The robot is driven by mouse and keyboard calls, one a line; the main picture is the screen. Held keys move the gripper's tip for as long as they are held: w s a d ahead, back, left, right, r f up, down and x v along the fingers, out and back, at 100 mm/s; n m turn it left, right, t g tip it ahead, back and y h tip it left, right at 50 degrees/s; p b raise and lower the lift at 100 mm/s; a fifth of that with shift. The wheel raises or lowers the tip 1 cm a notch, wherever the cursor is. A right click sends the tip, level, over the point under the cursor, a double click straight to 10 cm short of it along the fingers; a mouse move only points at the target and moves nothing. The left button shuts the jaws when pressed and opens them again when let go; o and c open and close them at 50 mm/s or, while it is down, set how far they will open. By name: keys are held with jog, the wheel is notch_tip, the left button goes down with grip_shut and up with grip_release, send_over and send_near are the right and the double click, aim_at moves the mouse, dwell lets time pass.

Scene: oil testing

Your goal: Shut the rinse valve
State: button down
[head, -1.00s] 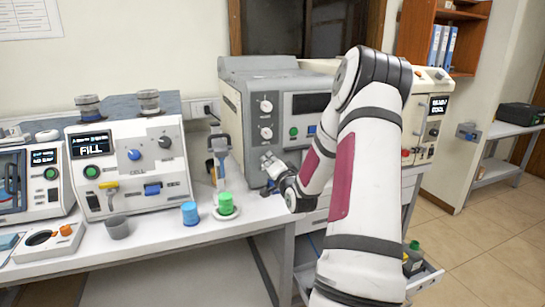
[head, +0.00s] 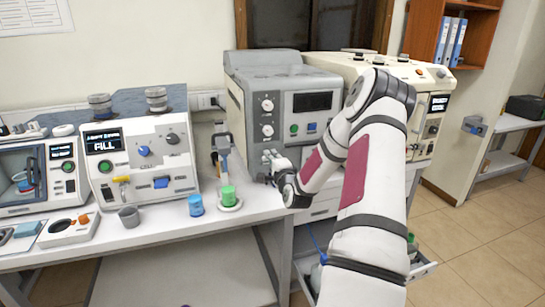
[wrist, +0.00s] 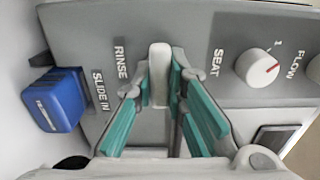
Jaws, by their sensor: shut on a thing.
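The rinse valve shows in the wrist view as a pale upright lever (wrist: 160,72) beside the word RINSE on a grey panel. My gripper (wrist: 165,88) has its teal-padded fingers on both sides of this lever and is shut on it. The lever's lower part is partly hidden by the fingers. In the head view my gripper (head: 270,165) is at the lower front of the grey machine (head: 290,92), and the lever is too small to tell apart there.
In the wrist view a blue block (wrist: 55,100) is beside the words SLIDE IN, and a white SEAT knob (wrist: 257,68) is right of the lever.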

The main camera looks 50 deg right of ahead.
dwell(0.4)
jog(key=c, duration=1.6)
grip_release()
jog(key=v, duration=1.2)
